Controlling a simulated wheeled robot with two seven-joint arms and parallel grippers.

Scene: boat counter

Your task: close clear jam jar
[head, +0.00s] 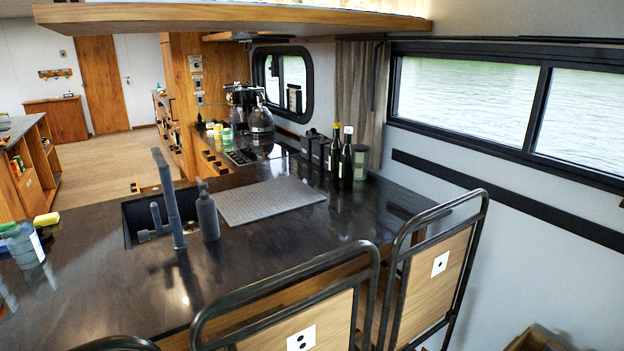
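I cannot tell for sure which object is the clear jam jar. A clear glass jar (360,162) stands upright on the counter beside two dark bottles, near the window wall; its top looks dark, but whether that is a lid is too small to tell. A see-through container with a pale label (24,246) stands at the left edge of the counter; its top is unclear. A small jar with a green top (227,136) stands further back near the stove. Neither of my grippers shows in the head view.
The dark counter (270,255) has free room in its middle. A sink tap (170,205), a soap bottle (207,212), a drying mat (270,200) and dark bottles (346,160) stand or lie on it. A yellow sponge (46,220) is left. Chairs (430,270) block the near side.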

